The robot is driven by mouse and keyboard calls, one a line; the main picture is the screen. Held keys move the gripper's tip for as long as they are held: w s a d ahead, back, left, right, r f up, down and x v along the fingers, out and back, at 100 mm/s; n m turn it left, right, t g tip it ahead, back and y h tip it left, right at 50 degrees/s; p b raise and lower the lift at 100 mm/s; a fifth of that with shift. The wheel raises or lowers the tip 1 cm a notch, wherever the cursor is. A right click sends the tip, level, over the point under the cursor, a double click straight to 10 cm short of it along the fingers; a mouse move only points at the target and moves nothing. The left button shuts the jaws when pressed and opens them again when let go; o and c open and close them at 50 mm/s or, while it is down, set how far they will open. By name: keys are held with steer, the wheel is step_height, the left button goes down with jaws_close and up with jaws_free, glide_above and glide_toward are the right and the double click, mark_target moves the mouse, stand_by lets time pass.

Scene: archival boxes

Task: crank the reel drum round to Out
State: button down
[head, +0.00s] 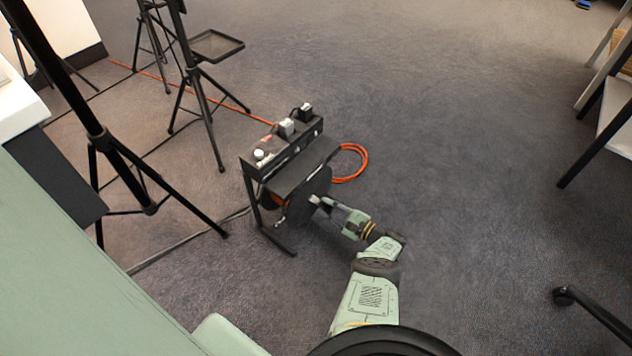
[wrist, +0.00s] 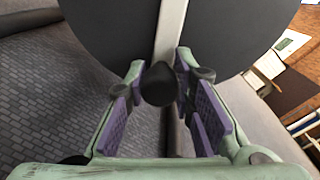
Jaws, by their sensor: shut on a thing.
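The reel drum (head: 307,193) is a dark disc on the near side of a black frame that stands on the carpet; orange cable shows behind it. In the wrist view the disc (wrist: 235,40) fills the top, with a pale crank bar (wrist: 170,28) across it. A black crank knob (wrist: 158,84) stands out from the bar's lower end. My gripper (head: 318,201) is at the drum's face, and in the wrist view its purple-padded fingers sit either side of the knob, shut on it. No Out mark is readable.
A black panel with plugs (head: 283,146) tops the reel frame. A loop of orange cable (head: 350,163) lies behind it. Black tripod stands (head: 145,203) are at left, and a chair (head: 615,125) is at right. The carpet right of the reel is clear.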

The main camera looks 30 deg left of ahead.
mark_target(325, 176)
steer(key=w+n, duration=0.1)
steer(key=r+n, duration=0.1)
steer(key=shift+w+d+r+n, duration=0.1)
steer(key=shift+w+r+n, duration=0.05)
steer(key=shift+w+n, duration=0.25)
steer(key=n, duration=0.1)
steer(key=w+r+n+p, duration=0.1)
steer(key=shift+r+n, duration=0.3)
steer(key=r+n+p, duration=0.1)
steer(key=n, duration=0.1)
steer(key=w+r+n, duration=0.1)
steer(key=r+n, duration=0.1)
steer(key=shift+d+t+p, duration=0.1)
steer(key=shift+t+p, duration=0.2)
steer(key=shift+p, duration=0.1)
step_height(325, 176, up, 3)
steer(key=n+p, duration=0.2)
steer(key=n, duration=0.2)
steer(key=shift+n, duration=0.3)
steer(key=shift+s+r+n+t+p, duration=0.15)
steer(key=shift+s+r+n+p, duration=0.2)
steer(key=shift+n, duration=0.45)
steer(key=shift+s+r+n+t+p, duration=0.15)
steer(key=shift+r+n+p, duration=0.2)
steer(key=shift+r+n, duration=0.35)
steer(key=shift+f, duration=0.1)
steer(key=c, duration=1.3)
jaws_free()
steer(key=shift+c, duration=0.2)
